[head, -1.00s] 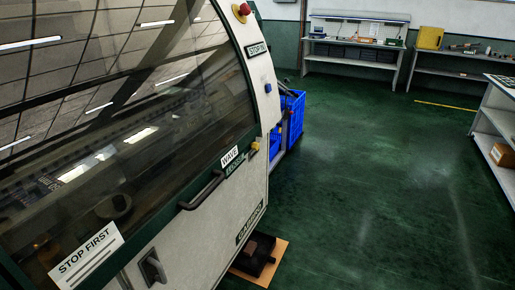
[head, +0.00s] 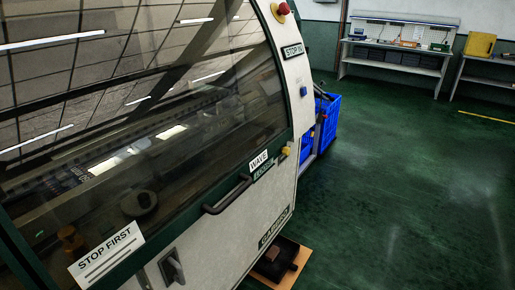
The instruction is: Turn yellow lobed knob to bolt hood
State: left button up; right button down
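The wave solder machine fills the left of the head view, with its large dark glass hood (head: 150,110) down. A small yellow knob (head: 286,151) sits at the hood's lower right, beside the WAVE label (head: 259,160); its lobes are too small to make out. A dark bar handle (head: 227,195) is on the hood's lower edge, left of the knob. Neither of my grippers is in view.
A red emergency button (head: 282,9) and a STOP IN label (head: 293,50) are on the machine's end panel. Blue crates (head: 328,118) stand behind it. A dark object (head: 277,262) lies on a board at its foot. Green floor (head: 400,200) to the right is clear. Workbenches (head: 395,62) stand at the back.

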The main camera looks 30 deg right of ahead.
aim_at(285, 150)
jog(key=i+l+u, duration=0.15)
jog(key=l+u, duration=0.3)
jog(key=l, duration=0.5)
jog(key=l+u, duration=0.4)
jog(key=l, duration=0.6)
